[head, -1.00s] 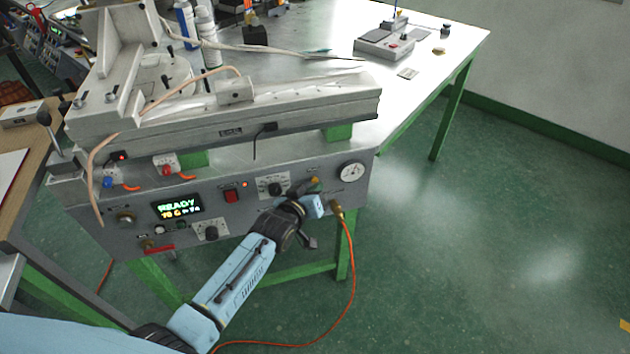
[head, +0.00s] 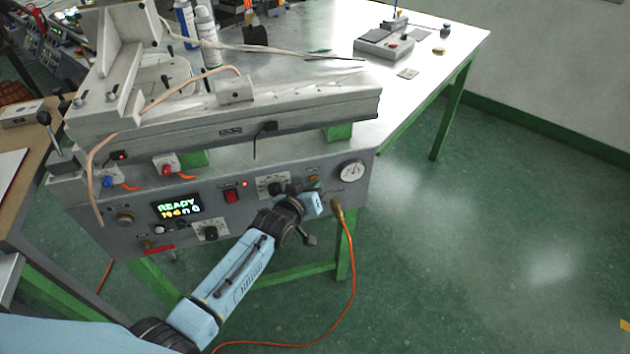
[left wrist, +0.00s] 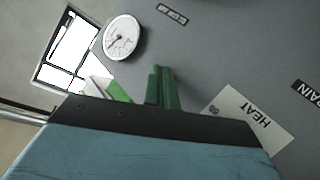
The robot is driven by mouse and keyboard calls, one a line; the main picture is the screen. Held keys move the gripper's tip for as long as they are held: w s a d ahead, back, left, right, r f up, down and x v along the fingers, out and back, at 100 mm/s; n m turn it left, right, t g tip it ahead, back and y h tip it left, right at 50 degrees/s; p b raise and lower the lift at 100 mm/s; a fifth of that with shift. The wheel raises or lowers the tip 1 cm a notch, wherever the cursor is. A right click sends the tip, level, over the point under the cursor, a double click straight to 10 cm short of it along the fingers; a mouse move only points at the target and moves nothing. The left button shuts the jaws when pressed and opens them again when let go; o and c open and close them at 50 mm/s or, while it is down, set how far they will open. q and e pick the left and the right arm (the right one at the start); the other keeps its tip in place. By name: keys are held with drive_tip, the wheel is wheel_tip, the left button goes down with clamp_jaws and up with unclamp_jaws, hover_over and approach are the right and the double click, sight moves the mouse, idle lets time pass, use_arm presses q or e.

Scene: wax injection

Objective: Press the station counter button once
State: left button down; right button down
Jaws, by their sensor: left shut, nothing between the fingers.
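The wax injection station's grey front panel (head: 335,202) shows in the head view. My left gripper (head: 314,184) is at its right part, between a dial and the round gauge (head: 352,172). In the left wrist view the green fingers (left wrist: 162,84) are shut together with nothing between them, pointing at the panel. The gauge (left wrist: 122,37) is to their left and a HEAT label (left wrist: 249,118) to their right. I cannot make out the counter button; the gripper may hide it. I cannot tell whether the fingertips touch the panel. My right gripper is not in view.
A lit READY display (head: 177,207), a red switch (head: 232,195) and a black knob (head: 211,233) are on the panel left of my arm. An orange cable (head: 352,270) hangs from a brass fitting (head: 337,210) close to the gripper. The floor to the right is clear.

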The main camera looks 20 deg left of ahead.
use_arm(q)
drive_tip(key=shift+r, duration=0.1)
drive_tip(key=shift+s+d+p, duration=0.45)
drive_tip(key=shift+s+p, duration=0.15)
drive_tip(key=shift+s, duration=0.1)
drive_tip(key=s+d+p, duration=0.1)
drive_tip(key=s, duration=0.1)
drive_tip(key=s+d+p, duration=0.1)
drive_tip(key=s+d, duration=0.1)
drive_tip(key=shift+p, duration=0.4)
drive_tip(key=shift+s, duration=0.1)
idle(0.7)
